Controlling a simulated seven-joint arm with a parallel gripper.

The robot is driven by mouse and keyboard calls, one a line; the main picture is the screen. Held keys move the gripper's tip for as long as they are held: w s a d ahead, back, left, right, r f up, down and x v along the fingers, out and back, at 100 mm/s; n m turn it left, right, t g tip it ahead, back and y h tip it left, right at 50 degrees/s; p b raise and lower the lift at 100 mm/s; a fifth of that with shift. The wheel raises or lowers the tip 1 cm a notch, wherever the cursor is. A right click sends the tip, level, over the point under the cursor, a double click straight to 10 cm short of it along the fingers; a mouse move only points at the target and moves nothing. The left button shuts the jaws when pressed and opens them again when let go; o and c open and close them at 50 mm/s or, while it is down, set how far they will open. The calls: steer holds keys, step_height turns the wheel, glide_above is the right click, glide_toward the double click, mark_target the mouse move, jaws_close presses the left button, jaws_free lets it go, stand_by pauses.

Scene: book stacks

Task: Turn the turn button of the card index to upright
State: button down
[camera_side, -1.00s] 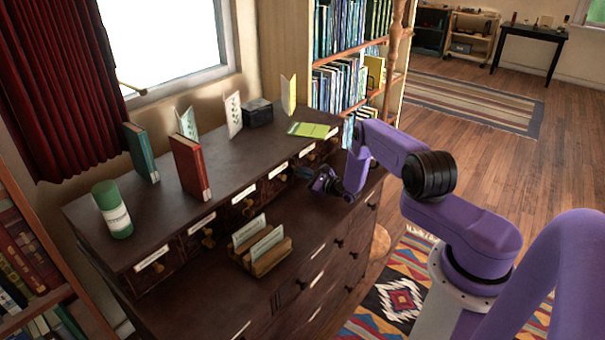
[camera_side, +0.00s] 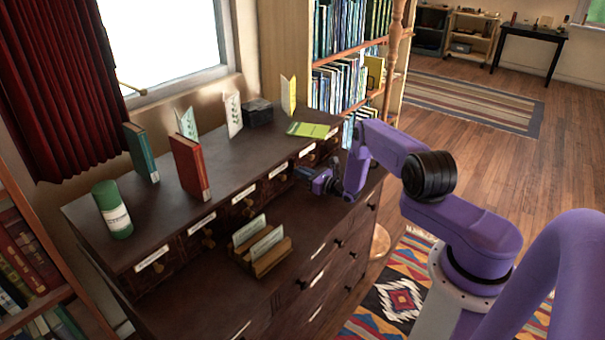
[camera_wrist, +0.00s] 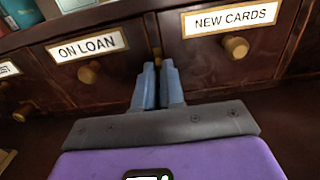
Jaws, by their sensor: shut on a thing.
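The card index (camera_side: 215,215) is a dark wooden cabinet with a row of labelled drawers below its top. In the wrist view my gripper (camera_wrist: 159,66) is at the narrow post between the ON LOAN drawer (camera_wrist: 100,66) and the NEW CARDS drawer (camera_wrist: 215,48). Its two grey-blue fingers are shut on the turn button (camera_wrist: 157,52), a small brass piece. Only a sliver shows above the fingertips, so its exact angle is hard to tell. In the side view my gripper (camera_side: 303,174) points at the drawer fronts, and the turn button is hidden.
A wooden card holder (camera_side: 268,264) stands on the ledge left of my gripper. Brass knobs (camera_wrist: 236,47) stick out on both sides of the fingers. Books, a green can (camera_side: 112,210) and a dark box (camera_side: 258,113) stand on top. The ledge under my gripper is clear.

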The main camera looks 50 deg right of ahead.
steer(key=shift+f, duration=0.1)
steer(key=c, duration=1.2)
jaws_free()
steer(key=shift+c, duration=0.2)
steer(key=shift+s, duration=0.15)
steer(key=s, duration=1.7)
steer(key=shift+s, duration=0.1)
